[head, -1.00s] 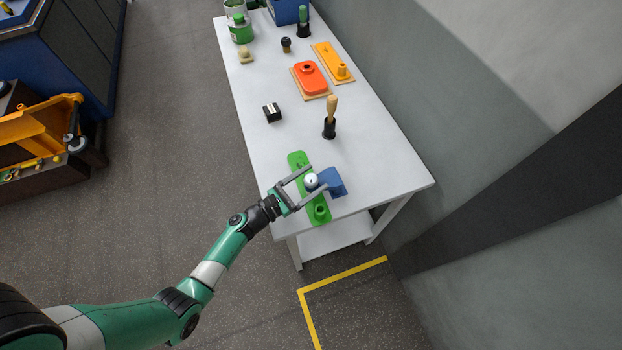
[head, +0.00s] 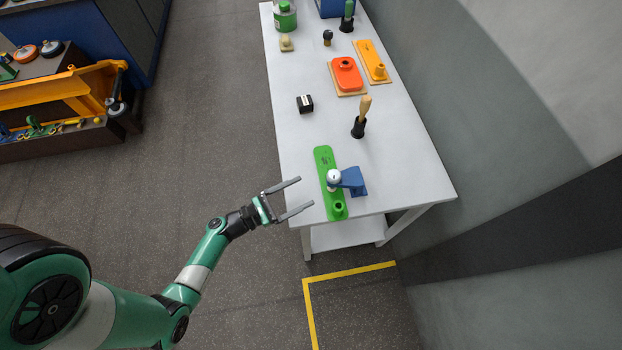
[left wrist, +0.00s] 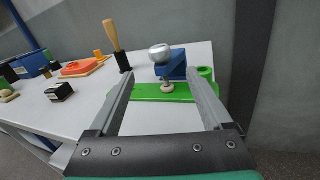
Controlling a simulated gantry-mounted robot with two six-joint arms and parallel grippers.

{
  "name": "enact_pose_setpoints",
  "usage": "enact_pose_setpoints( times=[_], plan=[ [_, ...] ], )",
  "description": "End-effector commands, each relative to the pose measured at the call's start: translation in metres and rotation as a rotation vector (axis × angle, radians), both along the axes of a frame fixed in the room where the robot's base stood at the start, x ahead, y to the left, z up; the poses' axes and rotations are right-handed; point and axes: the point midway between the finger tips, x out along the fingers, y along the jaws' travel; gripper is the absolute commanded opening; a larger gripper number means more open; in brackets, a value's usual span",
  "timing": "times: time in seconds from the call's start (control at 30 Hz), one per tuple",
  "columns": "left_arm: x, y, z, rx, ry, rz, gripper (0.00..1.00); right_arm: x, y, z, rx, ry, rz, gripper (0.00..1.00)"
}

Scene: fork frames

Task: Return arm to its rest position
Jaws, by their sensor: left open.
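My left gripper (head: 294,198) is open and empty at the near left edge of the white table, apart from the things on it. In the left wrist view its two fingers (left wrist: 163,95) spread with nothing between their tips. Right of it in the head view, a green plate (head: 323,160) lies on the table with a blue block-like part (head: 354,181) and a silver ball-topped knob (head: 334,176) on or over it. The green plate (left wrist: 150,92), blue part (left wrist: 174,67) and silver knob (left wrist: 160,53) also show ahead in the left wrist view. My right gripper is out of view.
The white table (head: 400,165) also holds a wooden-handled tool (head: 362,116) upright in a black holder, a black box (head: 305,104), an orange piece (head: 346,74) and a yellow piece (head: 371,62). A grey wall stands right of the table. Floor (head: 200,130) left of it is clear.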

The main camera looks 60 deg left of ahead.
Motion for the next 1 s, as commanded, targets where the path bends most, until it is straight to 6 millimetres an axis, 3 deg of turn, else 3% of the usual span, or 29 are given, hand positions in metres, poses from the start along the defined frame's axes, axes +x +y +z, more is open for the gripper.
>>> enact_pose_setpoints(
  times=[0.57, 0.67, 0.77, 0.87, 1.0],
  plan=[
    [-0.001, 0.000, 0.000, 0.000, 0.000, -0.001, 0.83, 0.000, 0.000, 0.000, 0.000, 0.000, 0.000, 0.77],
    [0.006, -0.010, 0.004, 0.009, -0.010, -0.040, 0.83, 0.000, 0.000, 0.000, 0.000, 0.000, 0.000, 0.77],
    [0.040, -0.021, 0.035, 0.067, -0.080, -0.127, 0.83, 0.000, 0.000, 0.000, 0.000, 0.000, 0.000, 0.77],
    [0.084, -0.041, 0.095, 0.190, -0.205, -0.235, 0.83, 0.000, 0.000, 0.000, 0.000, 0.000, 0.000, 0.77],
    [0.137, -0.094, 0.198, 0.521, -0.401, -0.378, 0.83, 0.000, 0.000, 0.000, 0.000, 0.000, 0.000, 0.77]
  ],
)
